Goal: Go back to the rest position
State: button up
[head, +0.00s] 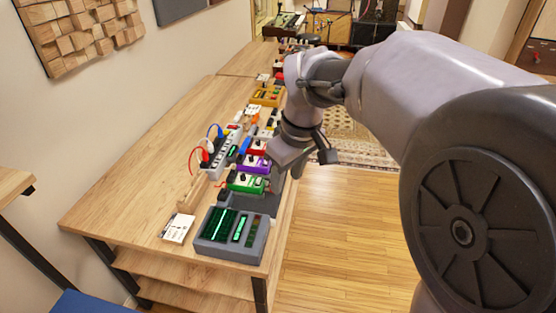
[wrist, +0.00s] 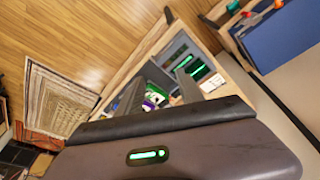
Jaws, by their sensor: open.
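My gripper (head: 299,172) is open and empty. In the head view it hangs beside the right edge of the long wooden table (head: 140,165), close to the row of pedals. In the wrist view the gripper's two dark fingers (wrist: 160,84) stand apart, with table items showing between and behind them. A green pedal (head: 247,183) and a purple pedal (head: 254,164) are just left of the gripper. I cannot tell whether a finger touches anything. My upper arm hides part of the right side of the head view.
A grey device with green screens (head: 231,234) sits at the table's near end, with a white card (head: 178,228) beside it. A white power strip (head: 222,150) with coloured plugs lies behind the pedals. A patterned rug (head: 350,135) and open wooden floor (head: 335,230) lie to the right.

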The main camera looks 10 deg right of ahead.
jog(key=s+a+m+t+y, duration=0.1)
jog(key=s+m+t, duration=0.2)
jog(key=s+m, duration=0.7)
jog(key=s, duration=1)
jog(key=shift+s+a+r+m, duration=0.15)
jog(key=shift+s+a+m, duration=0.15)
jog(key=shift+a+m, duration=0.1)
